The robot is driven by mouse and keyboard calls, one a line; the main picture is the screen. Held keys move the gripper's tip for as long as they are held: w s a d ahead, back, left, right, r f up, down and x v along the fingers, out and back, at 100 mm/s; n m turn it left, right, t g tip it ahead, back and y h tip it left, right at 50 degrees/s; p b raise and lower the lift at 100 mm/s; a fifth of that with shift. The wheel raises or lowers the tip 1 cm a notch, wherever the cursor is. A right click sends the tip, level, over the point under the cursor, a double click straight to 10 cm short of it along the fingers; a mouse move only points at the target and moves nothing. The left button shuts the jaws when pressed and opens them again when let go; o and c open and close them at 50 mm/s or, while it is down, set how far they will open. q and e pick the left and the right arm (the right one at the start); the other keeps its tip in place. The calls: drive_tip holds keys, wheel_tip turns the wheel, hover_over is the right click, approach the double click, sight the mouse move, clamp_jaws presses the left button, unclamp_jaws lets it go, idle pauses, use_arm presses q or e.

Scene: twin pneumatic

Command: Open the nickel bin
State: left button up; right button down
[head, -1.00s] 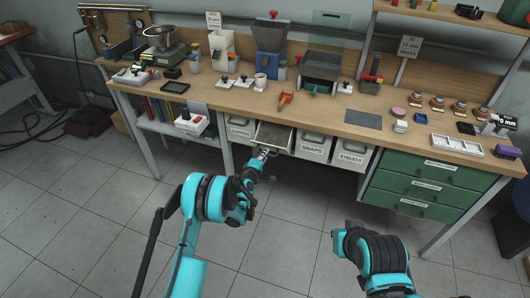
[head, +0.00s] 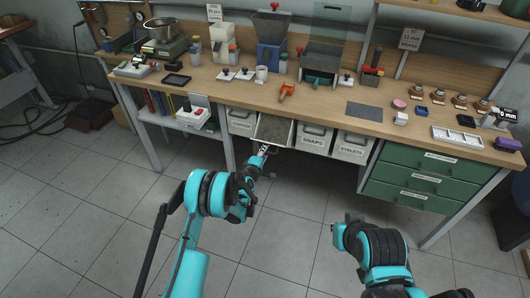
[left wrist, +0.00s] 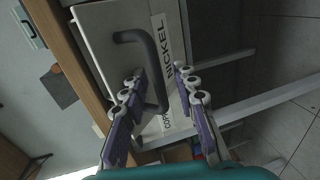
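The nickel bin (head: 275,129) is a pale drawer under the workbench, pulled out so that its grey inside shows from above in the head view. Its white front (left wrist: 100,25) with the NICKEL label and dark bent handle (left wrist: 152,62) fills the upper left wrist view. My left gripper (head: 263,149) is at the bin's front. In the left wrist view its fingers lie either side of the handle, apart, with gaps showing; contact cannot be told. My right gripper does not show clearly; only my right arm shows at the lower right of the head view.
The copper bin (head: 240,122) is left of it, and the snaps bin (head: 313,139) and eyelets bin (head: 353,146) are right; these look shut. Green drawers (head: 425,178) stand farther right. The bench top (head: 330,100) holds many tools. The floor in front is clear.

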use_arm(q)
drive_tip(key=v, duration=0.7)
drive_tip(key=shift+s, duration=0.25)
drive_tip(key=shift+a+r, duration=0.1)
